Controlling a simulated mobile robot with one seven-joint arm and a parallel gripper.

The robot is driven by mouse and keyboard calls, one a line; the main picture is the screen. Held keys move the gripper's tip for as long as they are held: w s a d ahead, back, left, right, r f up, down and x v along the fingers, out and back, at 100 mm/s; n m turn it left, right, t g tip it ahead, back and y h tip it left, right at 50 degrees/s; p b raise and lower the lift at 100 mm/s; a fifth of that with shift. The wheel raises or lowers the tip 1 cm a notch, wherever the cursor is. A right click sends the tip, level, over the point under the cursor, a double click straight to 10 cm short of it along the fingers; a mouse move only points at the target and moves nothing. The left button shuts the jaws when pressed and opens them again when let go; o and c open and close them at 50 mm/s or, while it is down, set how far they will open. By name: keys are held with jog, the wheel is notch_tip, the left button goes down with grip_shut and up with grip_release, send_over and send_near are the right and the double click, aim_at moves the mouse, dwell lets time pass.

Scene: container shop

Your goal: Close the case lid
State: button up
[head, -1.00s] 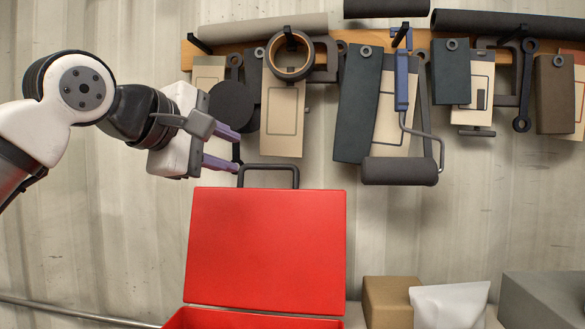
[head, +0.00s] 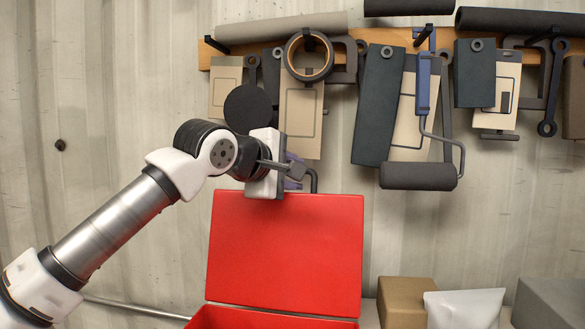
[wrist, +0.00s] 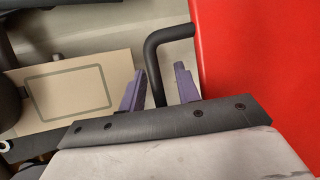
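The red case lid (head: 285,255) stands open and upright, with the case body (head: 260,318) below it, cut off by the bottom edge of the head view. A dark handle (head: 314,180) rises from the lid's top edge, partly hidden by my gripper (head: 294,170). In the wrist view the lid (wrist: 260,70) fills the right side. There the handle (wrist: 154,62) passes between the two purple fingers of my gripper (wrist: 160,72), which are apart with gaps beside the bar. I cannot tell whether either finger touches it.
A wall rack (head: 385,38) with hanging tools, including a paint roller (head: 418,176), is behind and above the lid. A cardboard box (head: 405,300), a white bag (head: 463,308) and a grey box (head: 550,302) stand right of the case.

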jog(key=shift+c, duration=0.2)
grip_shut()
jog(key=shift+s+f+b, duration=0.1)
jog(key=shift+b, duration=0.2)
